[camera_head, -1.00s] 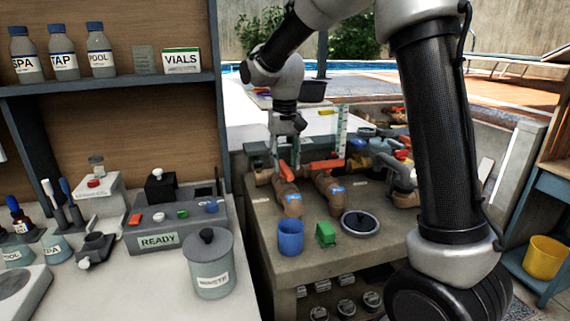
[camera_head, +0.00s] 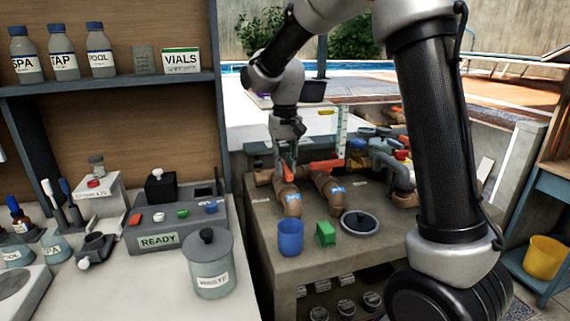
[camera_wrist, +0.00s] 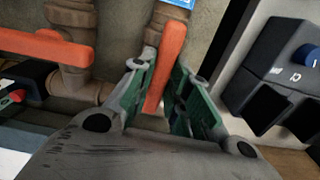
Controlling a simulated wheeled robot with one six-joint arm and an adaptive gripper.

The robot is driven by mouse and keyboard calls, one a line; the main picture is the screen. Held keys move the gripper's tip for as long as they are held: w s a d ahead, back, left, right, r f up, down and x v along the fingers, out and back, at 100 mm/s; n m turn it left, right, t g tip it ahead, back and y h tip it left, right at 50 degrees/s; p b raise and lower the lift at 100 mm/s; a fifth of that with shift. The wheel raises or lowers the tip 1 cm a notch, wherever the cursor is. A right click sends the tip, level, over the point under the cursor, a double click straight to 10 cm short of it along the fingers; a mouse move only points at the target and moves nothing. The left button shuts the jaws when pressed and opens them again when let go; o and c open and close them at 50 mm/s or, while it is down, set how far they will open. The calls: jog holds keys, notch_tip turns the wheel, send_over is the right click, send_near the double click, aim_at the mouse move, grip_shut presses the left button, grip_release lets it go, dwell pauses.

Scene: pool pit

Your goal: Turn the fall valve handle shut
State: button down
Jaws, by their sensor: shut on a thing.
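My gripper (camera_wrist: 165,75) is shut on an orange valve handle (camera_wrist: 171,50) in the wrist view, with a green-padded finger on either side. The handle lies roughly along its brown pipe (camera_wrist: 203,22), slightly tilted. In the head view my gripper (camera_head: 287,161) is at the left brown pipe (camera_head: 290,202), and little of the held handle shows. A second orange handle (camera_wrist: 45,46) lies across the neighbouring pipe; it also shows in the head view (camera_head: 326,166). The blue pipe labels are too small to read.
Left is a bench with a READY box (camera_head: 175,232) and a lidded jar (camera_head: 209,268). More pipes (camera_head: 400,175) lie to the right.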

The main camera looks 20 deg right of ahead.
jog(key=m, duration=0.8)
jog(key=shift+m, duration=0.4)
jog(key=m, duration=0.4)
jog(key=shift+m, duration=2.3)
jog(key=c, duration=1.4)
grip_release()
jog(key=shift+o, duration=0.2)
